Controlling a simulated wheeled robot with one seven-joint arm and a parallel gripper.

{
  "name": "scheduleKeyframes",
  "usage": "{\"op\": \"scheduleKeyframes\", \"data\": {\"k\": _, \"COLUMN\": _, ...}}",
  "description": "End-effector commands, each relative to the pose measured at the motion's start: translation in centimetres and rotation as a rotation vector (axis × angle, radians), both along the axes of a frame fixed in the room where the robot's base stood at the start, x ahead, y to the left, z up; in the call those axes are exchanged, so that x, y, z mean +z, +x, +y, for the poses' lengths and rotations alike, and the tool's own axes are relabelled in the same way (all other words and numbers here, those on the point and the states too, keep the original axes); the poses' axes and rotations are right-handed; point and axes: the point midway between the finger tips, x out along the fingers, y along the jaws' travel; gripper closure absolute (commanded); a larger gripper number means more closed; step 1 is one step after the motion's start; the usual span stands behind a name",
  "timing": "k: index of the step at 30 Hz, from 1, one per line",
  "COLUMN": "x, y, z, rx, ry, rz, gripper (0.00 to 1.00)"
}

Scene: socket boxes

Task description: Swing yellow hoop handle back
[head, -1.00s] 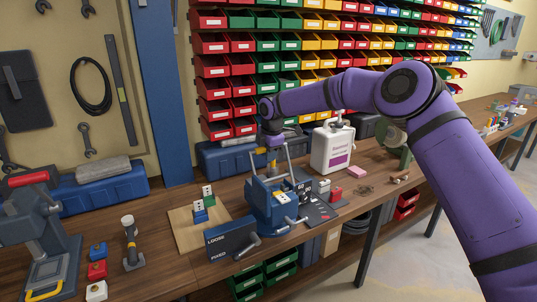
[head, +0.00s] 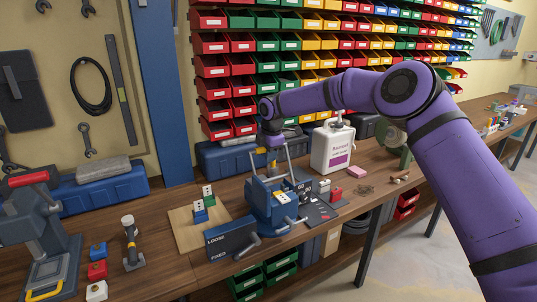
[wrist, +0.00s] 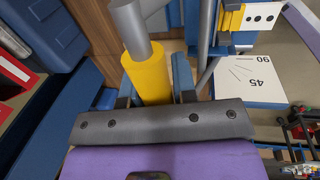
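The blue device (head: 262,210) stands on the bench in the head view. Grey hoop arms (head: 291,168) rise from it. My gripper (head: 273,146) is at the top of the hoop, at its yellow grip, largely hidden by my wrist there. In the wrist view the yellow hoop handle (wrist: 150,76) is a thick yellow cylinder on a grey bar (wrist: 129,25). My gripper (wrist: 154,88) has one finger on each side of it, close against it, and appears shut on it.
A blue LOOSE/FIXED sign box (head: 232,240) stands in front of the device. A wooden board (head: 184,232) with small socket blocks is to its left. A white canister (head: 332,148) stands behind right. A red-handled press (head: 40,235) is far left.

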Motion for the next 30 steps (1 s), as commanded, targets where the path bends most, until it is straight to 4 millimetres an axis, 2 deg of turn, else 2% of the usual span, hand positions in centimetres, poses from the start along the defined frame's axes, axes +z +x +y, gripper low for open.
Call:
{"op": "scheduleKeyframes", "data": {"k": 1, "x": -0.2, "y": -0.1, "z": 0.0, "rx": 0.001, "ry": -0.002, "rz": 0.004, "gripper": 0.62}}
{"op": "scheduleKeyframes", "data": {"k": 3, "x": -0.2, "y": -0.1, "z": 0.0, "rx": 0.001, "ry": -0.001, "rz": 0.003, "gripper": 0.51}}
{"op": "scheduleKeyframes", "data": {"k": 14, "x": 0.6, "y": -0.1, "z": -0.1, "rx": 0.000, "ry": 0.000, "rz": -0.001, "gripper": 0.51}}
{"op": "scheduleKeyframes", "data": {"k": 30, "x": 9.2, "y": -1.5, "z": -1.0, "rx": 0.001, "ry": -0.001, "rz": -0.001, "gripper": 0.51}}
